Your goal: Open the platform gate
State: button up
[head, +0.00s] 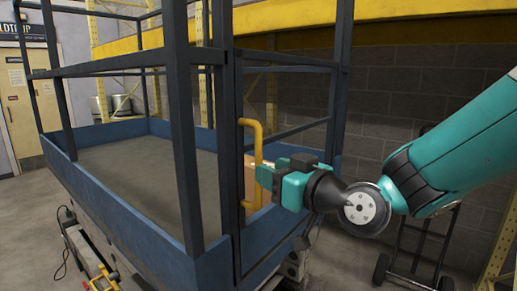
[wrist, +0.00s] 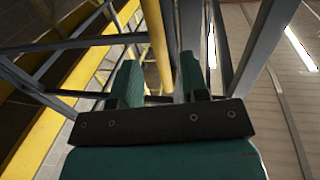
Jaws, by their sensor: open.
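The platform gate (head: 290,135) is a dark blue bar frame at the near right end of the blue lift platform (head: 130,165). It stands between two upright posts and looks closed. A yellow upright handle (head: 257,150) is fixed on its left side. My gripper (head: 262,176) is at the lower part of this handle, coming from the right. In the wrist view the handle (wrist: 157,40) runs between the two green fingers of my gripper (wrist: 158,66). The fingers are open, with gaps beside the handle. A latch cannot be made out.
Dark blue guard rails (head: 175,110) surround the platform. A yellow rack beam (head: 290,20) runs behind it along a grey block wall. A hand truck (head: 415,245) stands at the right behind my arm. A yellow door (head: 20,100) is at far left.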

aim_at(258, 202)
jog(key=shift+p+x, duration=1)
jog(key=shift+x, duration=1.4)
grip_shut()
